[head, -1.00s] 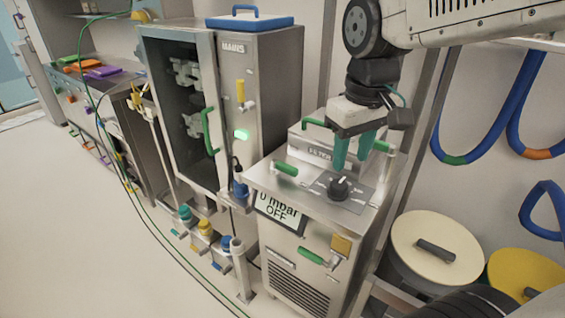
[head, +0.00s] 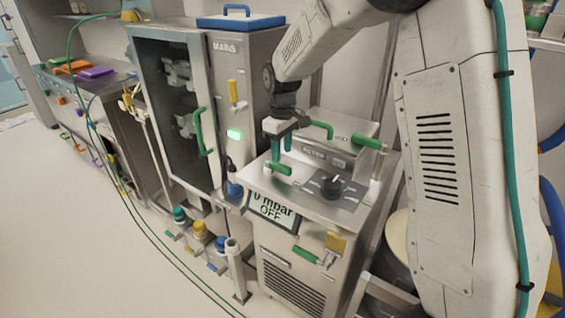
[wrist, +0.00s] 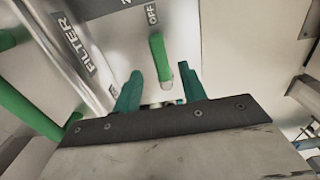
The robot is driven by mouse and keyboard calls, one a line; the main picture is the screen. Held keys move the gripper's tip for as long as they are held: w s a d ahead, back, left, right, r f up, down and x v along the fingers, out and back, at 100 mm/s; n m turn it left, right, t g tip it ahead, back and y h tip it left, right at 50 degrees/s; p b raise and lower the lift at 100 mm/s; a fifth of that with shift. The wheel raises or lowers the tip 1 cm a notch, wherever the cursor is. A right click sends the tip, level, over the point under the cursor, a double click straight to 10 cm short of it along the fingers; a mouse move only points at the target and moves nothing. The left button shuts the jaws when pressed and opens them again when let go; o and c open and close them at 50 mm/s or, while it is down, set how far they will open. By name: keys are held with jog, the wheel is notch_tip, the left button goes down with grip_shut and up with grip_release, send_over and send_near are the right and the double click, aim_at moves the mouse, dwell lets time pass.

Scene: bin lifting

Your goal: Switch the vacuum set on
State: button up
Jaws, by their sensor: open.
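The vacuum set (head: 290,268) is a steel cabinet with a tilted display (head: 272,210) reading "0 mbar OFF". A short green lever (head: 277,168) lies on the left of its top. In the wrist view the green lever (wrist: 160,60) points up the picture, its far end beside the word "OFF". My gripper (head: 281,154) is open and empty, pointing down above the lever. Its teal fingertips (wrist: 160,74) appear on either side of the lever in the wrist view; contact cannot be told. A black knob (head: 333,186) sits on the top to the right.
A filter box (head: 331,156) with green handles (head: 321,127) stands behind the lever, close to my gripper. A tall cabinet marked "MAINS" (head: 255,100) stands to the left, with a lit green lamp (head: 235,134). A yellow latch (head: 335,242) is on the front.

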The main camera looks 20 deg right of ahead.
aim_at(282, 165)
notch_tip(282, 165, down, 5)
dwell(0.3)
grip_shut()
